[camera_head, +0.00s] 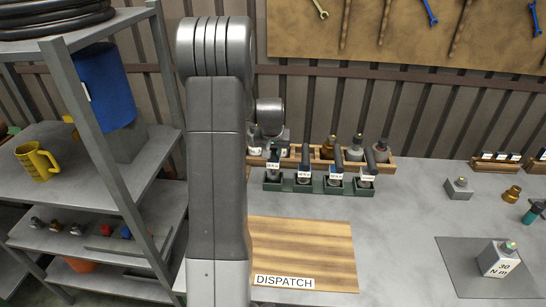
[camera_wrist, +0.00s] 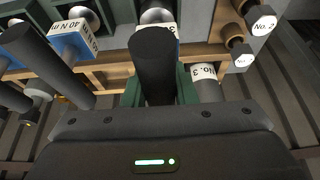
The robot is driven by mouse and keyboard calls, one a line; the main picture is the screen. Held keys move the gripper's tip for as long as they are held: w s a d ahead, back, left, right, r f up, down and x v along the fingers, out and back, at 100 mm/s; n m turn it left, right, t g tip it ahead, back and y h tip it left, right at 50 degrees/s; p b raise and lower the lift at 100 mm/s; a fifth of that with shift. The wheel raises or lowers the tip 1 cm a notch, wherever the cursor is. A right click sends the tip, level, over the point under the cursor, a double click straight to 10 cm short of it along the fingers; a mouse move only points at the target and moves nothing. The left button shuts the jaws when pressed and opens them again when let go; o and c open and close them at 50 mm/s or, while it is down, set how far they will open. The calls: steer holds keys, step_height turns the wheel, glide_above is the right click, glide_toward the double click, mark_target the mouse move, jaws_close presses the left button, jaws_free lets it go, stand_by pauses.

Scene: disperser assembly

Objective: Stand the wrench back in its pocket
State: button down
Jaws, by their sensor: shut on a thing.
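The wrench (camera_head: 273,157) has a dark handle and a white label, and stands roughly upright at the leftmost pocket of the green rack (camera_head: 320,187) in the head view. My gripper (camera_head: 272,143) is above it, partly hidden behind my arm, and is shut on its upper part. Other labelled wrenches (camera_head: 336,170) stand in the pockets to the right.
A wooden rack (camera_head: 378,160) with several bottle-like parts stands close behind the green rack. A wooden dispatch board (camera_head: 320,250) lies in front. A 30 N m block (camera_head: 499,259) sits on a grey mat at right. A metal shelf (camera_head: 90,165) stands at left.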

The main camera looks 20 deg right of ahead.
steer(key=shift+f, duration=1.35)
steer(key=shift+f, duration=0.2)
steer(key=c, duration=1.2)
jaws_free()
steer(key=shift+o, duration=0.2)
steer(key=b+v, duration=0.1)
steer(key=v, duration=1.1)
steer(key=shift+r+b, duration=0.2)
steer(key=shift+b, duration=0.1)
steer(key=shift+w, duration=0.1)
